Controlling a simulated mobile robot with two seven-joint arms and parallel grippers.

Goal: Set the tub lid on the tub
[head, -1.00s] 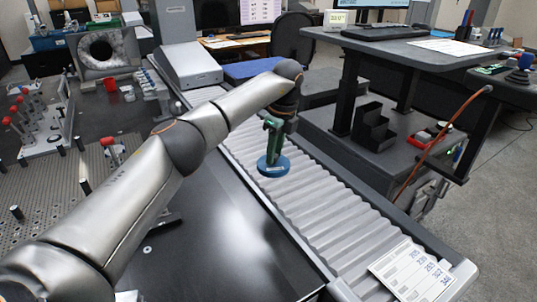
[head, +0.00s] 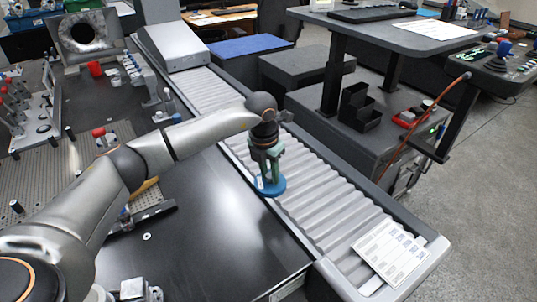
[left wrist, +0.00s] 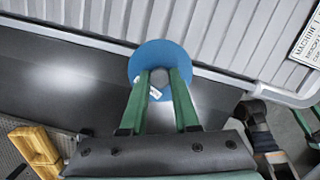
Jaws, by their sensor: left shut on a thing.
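The tub lid (head: 278,188) is a round blue disc with a small white label. My left gripper (head: 267,179) has green fingers pointing down and is shut on the lid. It holds the lid over the left edge of the roller conveyor, beside the dark table. In the left wrist view the lid (left wrist: 160,50) sits at the ends of the two fingers, overlapping the conveyor rail and the dark surface. Its height above them is hard to tell. I cannot make out the tub in these frames.
The ribbed conveyor (head: 318,190) runs diagonally, with a white printed card (head: 390,252) at its near end. The dark table (head: 205,225) left of it is mostly clear. A perforated plate with red-knobbed fixtures (head: 100,133) stands further left. A yellow wooden piece (left wrist: 35,146) shows in the wrist view.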

